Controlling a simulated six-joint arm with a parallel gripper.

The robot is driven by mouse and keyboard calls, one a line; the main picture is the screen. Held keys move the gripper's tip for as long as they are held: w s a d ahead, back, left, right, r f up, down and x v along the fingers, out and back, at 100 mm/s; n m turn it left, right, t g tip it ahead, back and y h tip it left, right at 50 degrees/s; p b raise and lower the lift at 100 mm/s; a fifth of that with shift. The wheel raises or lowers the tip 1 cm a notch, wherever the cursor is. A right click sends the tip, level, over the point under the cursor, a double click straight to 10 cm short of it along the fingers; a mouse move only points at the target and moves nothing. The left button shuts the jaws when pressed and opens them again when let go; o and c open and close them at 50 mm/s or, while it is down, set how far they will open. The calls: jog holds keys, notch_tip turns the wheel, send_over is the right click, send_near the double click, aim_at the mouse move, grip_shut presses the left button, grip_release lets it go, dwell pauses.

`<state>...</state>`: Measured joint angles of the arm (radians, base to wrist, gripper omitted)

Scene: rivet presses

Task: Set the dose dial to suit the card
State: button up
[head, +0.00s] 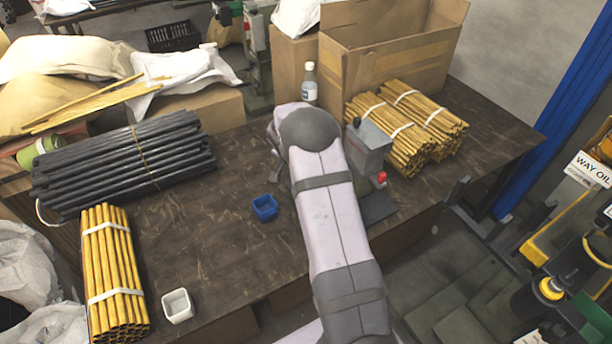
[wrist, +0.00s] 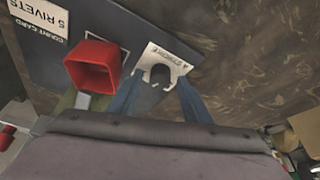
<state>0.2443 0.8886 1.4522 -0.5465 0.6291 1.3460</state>
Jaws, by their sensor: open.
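In the wrist view, a white card (wrist: 52,14) on a dark grey board reads "COUNT CARD" and "5 RIVETS", upside down. To its right is a white label (wrist: 178,56) with small print that seems to include "STROKE". In the head view, my arm hides this area.
A red square cup (wrist: 93,66) is close left of my fingers. In the head view, a grey press (head: 368,148) with a black knob stands right of my arm.

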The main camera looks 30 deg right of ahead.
jog(key=c, duration=1)
jog(key=shift+c, duration=0.2)
